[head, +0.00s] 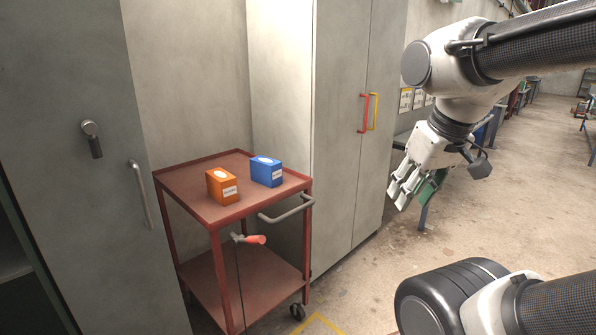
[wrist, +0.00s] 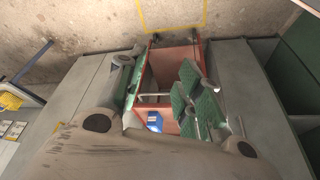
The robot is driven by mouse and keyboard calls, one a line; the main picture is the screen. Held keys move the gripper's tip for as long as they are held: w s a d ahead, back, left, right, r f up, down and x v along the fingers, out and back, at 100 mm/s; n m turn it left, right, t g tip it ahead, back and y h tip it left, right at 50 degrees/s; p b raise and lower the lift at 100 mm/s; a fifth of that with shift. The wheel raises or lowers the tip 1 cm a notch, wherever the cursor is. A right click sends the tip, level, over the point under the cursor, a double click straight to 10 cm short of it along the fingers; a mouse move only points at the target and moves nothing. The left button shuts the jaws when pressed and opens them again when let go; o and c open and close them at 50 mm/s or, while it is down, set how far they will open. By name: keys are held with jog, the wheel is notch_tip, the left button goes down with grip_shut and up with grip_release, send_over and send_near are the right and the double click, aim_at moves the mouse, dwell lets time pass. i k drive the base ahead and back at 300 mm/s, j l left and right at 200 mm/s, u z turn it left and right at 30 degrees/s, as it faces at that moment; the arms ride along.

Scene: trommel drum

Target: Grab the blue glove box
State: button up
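The blue glove box (head: 266,171) stands upright on the top shelf of a red cart (head: 190,176) in the head view. An orange box (head: 222,187) stands to its left, nearer the front edge, with a small gap between them. My gripper (head: 414,192) is at the right, well apart from the cart and empty. The wrist view shows its green-padded fingers (wrist: 160,84) spread apart. The blue box (wrist: 154,121) appears between and beyond them, partly cut off by the gripper body. The orange box is not clearly visible there.
A grey handle (head: 287,208) sticks out from the cart's right side. A tall grey cabinet (head: 340,120) stands right behind the cart, and a grey locker door (head: 75,130) is at its left. Open floor (head: 365,270) lies to the right.

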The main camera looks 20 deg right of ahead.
aim_at(266, 170)
jog(key=i+l+u, duration=0.45)
jog(key=i+l, duration=0.15)
jog(key=i+l+u, duration=0.25)
jog(key=l, duration=0.3)
jog(key=i+l+u, duration=0.2)
jog(key=l, duration=0.25)
